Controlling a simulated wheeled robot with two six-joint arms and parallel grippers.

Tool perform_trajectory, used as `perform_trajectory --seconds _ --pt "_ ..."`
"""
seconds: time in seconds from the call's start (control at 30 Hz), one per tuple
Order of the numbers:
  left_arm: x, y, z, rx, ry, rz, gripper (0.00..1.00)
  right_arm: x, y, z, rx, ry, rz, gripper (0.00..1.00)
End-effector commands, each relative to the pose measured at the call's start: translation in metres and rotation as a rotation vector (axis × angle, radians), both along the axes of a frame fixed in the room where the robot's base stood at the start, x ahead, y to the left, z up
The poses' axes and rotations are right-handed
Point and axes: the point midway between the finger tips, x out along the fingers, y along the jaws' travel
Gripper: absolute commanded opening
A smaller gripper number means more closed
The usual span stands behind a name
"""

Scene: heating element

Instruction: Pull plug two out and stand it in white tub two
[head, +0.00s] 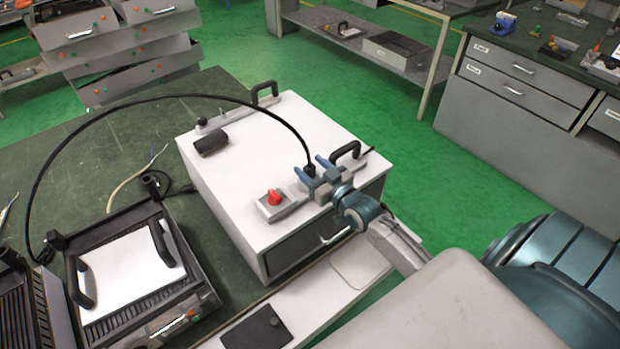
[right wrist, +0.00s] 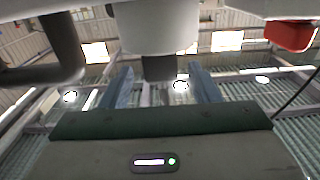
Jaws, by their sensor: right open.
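A black plug (head: 310,170) with a long black cable stands at the right side of the top of a white box (head: 250,165). My right gripper (head: 317,172) is open, with its blue fingers on either side of the plug. In the right wrist view the open fingers (right wrist: 162,88) flank a dark cylindrical end (right wrist: 158,68) below a pale grey round body; I cannot tell whether they touch it. I cannot make out a white tub in either view. My left gripper is not in view.
A red knob (head: 274,197) and black handles (head: 346,152) stand near the right gripper on the box. The cable arches left over the green bench (head: 100,150) to a black grill-like unit (head: 150,285) with a white plate. A black pad (head: 257,328) lies in front.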

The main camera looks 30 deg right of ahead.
Motion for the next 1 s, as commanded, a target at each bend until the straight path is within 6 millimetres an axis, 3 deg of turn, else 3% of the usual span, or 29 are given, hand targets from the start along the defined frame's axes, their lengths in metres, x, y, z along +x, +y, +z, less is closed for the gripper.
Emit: perform_trajectory --seconds 0.03,0.2,0.47,0.73,1.0 --pt "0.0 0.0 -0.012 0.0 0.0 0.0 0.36 0.008 0.002 -0.006 0.004 -0.003 0.0 0.55" --pt "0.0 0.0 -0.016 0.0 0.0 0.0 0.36 0.025 0.003 -0.003 0.003 0.0 -0.001 0.55" --pt "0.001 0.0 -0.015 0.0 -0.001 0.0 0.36 0.027 0.003 -0.001 0.001 0.001 0.0 0.55" --pt "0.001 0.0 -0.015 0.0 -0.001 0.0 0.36 0.027 0.003 -0.001 0.001 0.001 0.0 0.07" --pt "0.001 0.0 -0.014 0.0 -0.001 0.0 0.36 0.027 0.003 0.0 0.001 0.001 0.0 0.07"
